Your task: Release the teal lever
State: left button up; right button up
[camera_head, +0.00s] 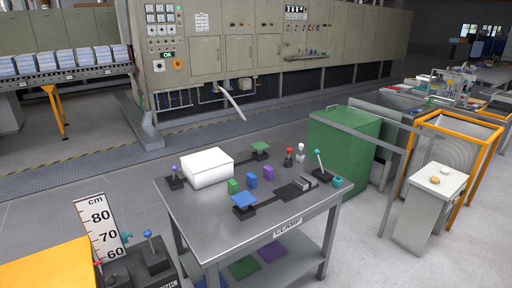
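The teal-knobbed lever (319,162) stands on a dark base at the right end of the metal table labelled CLAMP (213,240). Its pale shaft leans slightly, with the knob toward the upper left. A small teal block-like piece (337,182) sits beside its base at the table's right edge. Another small teal item (127,238) shows by the control box at lower left. Neither of my grippers is in view, and nothing touches the lever.
The table also holds a white box (207,167), a blue platform (244,200), a green platform (260,147), small coloured blocks, and a purple-knobbed lever (174,172). A green cabinet (345,140) stands behind its right end. A blue-knobbed lever (149,240) is at lower left.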

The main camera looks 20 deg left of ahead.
aim_at(317, 151)
jog(key=i+u, duration=0.1)
jog(key=u, duration=0.8)
jog(key=i+l+u, duration=0.4)
jog(key=l, duration=0.25)
jog(key=i+l+u, duration=0.35)
jog(key=l, duration=0.4)
jog(key=i+l, duration=0.15)
jog(key=l, duration=0.1)
